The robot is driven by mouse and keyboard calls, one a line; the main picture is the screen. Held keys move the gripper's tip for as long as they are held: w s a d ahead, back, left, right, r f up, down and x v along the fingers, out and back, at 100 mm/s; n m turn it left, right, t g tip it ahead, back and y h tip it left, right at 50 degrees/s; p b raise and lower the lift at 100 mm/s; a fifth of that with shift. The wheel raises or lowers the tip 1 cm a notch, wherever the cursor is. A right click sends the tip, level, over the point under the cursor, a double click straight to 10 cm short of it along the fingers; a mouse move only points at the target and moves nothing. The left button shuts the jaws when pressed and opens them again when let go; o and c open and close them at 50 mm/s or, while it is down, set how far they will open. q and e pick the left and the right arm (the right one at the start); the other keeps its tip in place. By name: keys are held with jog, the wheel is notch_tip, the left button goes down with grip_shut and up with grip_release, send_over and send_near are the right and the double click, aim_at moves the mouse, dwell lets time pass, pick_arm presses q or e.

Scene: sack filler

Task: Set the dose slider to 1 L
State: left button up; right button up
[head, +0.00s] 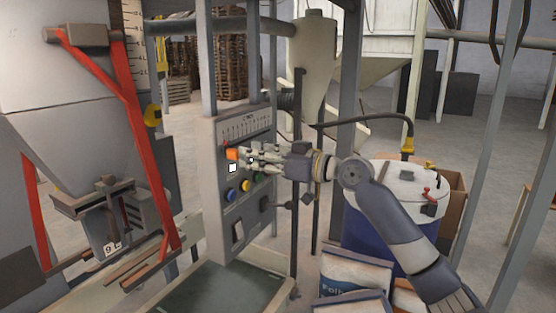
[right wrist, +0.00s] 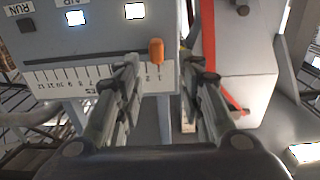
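The dose slider is an orange knob (head: 232,154) at the left end of the numbered scale on the grey control panel (head: 212,190). In the right wrist view the panel appears upside down. There the orange knob (right wrist: 156,50) stands at the low-number end of the scale (right wrist: 60,77), near 1 and 2; I cannot tell its exact mark. My right gripper (head: 250,160) is in front of the panel. In its wrist view the fingers (right wrist: 163,66) are spread, with the knob in line with the gap; no contact is clear. My left gripper is not in view.
Blue, yellow (head: 245,186) and green buttons sit below the slider on the panel. A hopper with red bars (head: 105,80) stands at the left. A blue drum with a white lid (head: 400,180) and sacks (head: 355,270) stand at the right, close to my right arm.

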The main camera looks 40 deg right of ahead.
jog(key=v, duration=0.6)
jog(key=shift+s, duration=0.35)
jog(key=shift+w, duration=0.1)
dwell(0.4)
